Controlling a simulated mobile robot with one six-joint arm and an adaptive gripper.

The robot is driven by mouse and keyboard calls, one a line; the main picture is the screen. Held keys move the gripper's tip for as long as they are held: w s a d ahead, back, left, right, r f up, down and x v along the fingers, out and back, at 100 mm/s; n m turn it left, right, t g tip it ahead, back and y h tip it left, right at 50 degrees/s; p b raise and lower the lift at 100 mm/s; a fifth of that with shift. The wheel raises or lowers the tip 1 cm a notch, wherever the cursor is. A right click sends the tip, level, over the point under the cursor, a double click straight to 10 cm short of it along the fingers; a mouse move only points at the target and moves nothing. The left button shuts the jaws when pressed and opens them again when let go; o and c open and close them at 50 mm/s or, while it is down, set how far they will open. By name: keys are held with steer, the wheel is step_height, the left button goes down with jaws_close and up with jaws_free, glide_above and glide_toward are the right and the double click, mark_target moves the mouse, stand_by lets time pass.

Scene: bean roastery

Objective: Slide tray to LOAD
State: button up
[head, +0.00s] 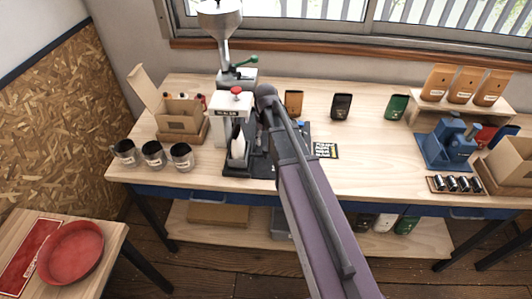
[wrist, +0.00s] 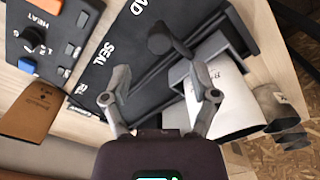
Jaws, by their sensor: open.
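In the wrist view, a black base plate (wrist: 95,58) carries the printed words SEAL and, partly cut off, what reads as LOAD. A dark sliding tray with a round knob (wrist: 160,40) and a grey bracket appears to lie along it; I cannot tell exactly where the tray ends. A white pouch (wrist: 232,100) sits at the grey bracket. My gripper (wrist: 160,72) is open, with its fingers apart above the plate and nothing clearly between them. In the head view my arm hides the gripper; the white sealing machine (head: 233,108) with its white pouch (head: 238,148) stands left of it.
A control panel (wrist: 50,40) marked HEAT and a brown pouch (wrist: 28,108) lie beside the plate. Three dark jars (head: 154,155) and an open box (head: 180,122) stand left of the machine. A blue device (head: 446,145) is at right. The table between is mostly clear.

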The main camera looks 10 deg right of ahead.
mark_target(266, 149)
steer(key=shift+f+b, duration=2.6)
steer(key=shift+f, duration=0.3)
steer(key=shift+s, duration=0.1)
jaws_close()
